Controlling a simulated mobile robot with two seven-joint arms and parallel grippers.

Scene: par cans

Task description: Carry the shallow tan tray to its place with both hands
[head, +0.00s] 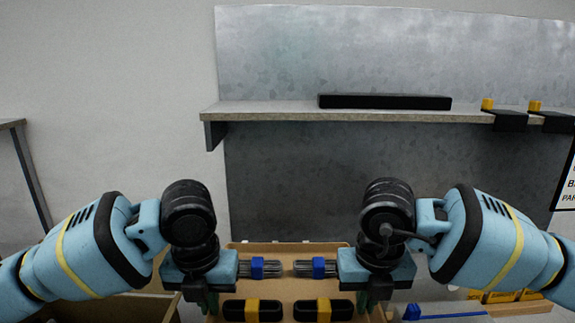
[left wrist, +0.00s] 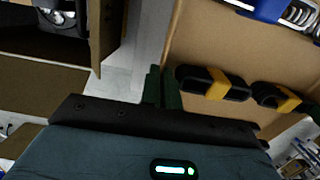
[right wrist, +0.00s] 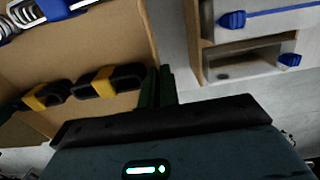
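The shallow tan tray (head: 285,284) is in front of me at the bottom of the head view, between my two grippers. It holds two black pieces with yellow bands (head: 252,310) and two grey ribbed pieces with blue bands (head: 318,268). My left gripper (head: 208,300) is closed on the tray's left wall; its dark green fingers straddle that wall in the left wrist view (left wrist: 162,88). My right gripper (head: 371,297) is closed on the right wall, with its fingers at the wall in the right wrist view (right wrist: 158,88). The tray's near edge is cut off in the head view.
A shelf (head: 350,114) spans the metal back panel, bearing a long black bar (head: 385,102). Two black brackets with yellow blocks (head: 509,118) are at its right. An open tan box (left wrist: 45,80) lies below left. A light bin with blue parts (right wrist: 250,52) is at right.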

